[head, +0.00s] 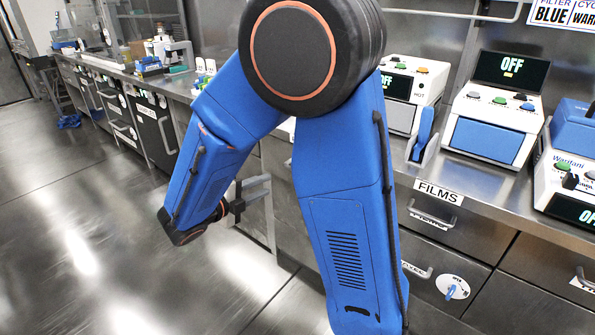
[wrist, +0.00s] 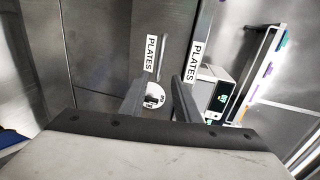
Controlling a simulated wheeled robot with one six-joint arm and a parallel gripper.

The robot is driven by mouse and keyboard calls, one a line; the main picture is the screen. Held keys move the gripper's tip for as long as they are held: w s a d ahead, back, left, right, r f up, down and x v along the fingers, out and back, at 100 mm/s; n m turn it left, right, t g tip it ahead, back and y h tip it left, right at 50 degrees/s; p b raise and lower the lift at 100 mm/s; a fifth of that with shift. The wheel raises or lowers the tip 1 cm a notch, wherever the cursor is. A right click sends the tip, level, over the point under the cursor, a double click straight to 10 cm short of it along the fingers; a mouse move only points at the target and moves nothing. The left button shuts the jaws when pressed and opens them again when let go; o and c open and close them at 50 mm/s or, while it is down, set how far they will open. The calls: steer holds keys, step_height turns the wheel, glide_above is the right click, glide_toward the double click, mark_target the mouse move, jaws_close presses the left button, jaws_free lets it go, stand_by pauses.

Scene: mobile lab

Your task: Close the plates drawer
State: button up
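In the wrist view, a PLATES label (wrist: 151,53) is on a grey metal drawer front, beside a slim handle (wrist: 164,42). A second PLATES label (wrist: 196,62) is on the bench edge to its right. In the head view my gripper (head: 269,186) is low beside the cabinet fronts, left of my forearm. My arm hides much of this cabinet, so how far the drawer stands out is unclear.
The bench carries a FILMS label (head: 438,193) and several instruments, one a white and blue box (head: 492,130) marked OFF. Drawers (head: 432,217) lie right of my arm. A round sticker (wrist: 155,95) shows between my fingers.

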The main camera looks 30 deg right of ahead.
steer(key=x, duration=1.7)
steer(key=shift+d, duration=0.15)
steer(key=shift+c, duration=0.2)
jaws_close()
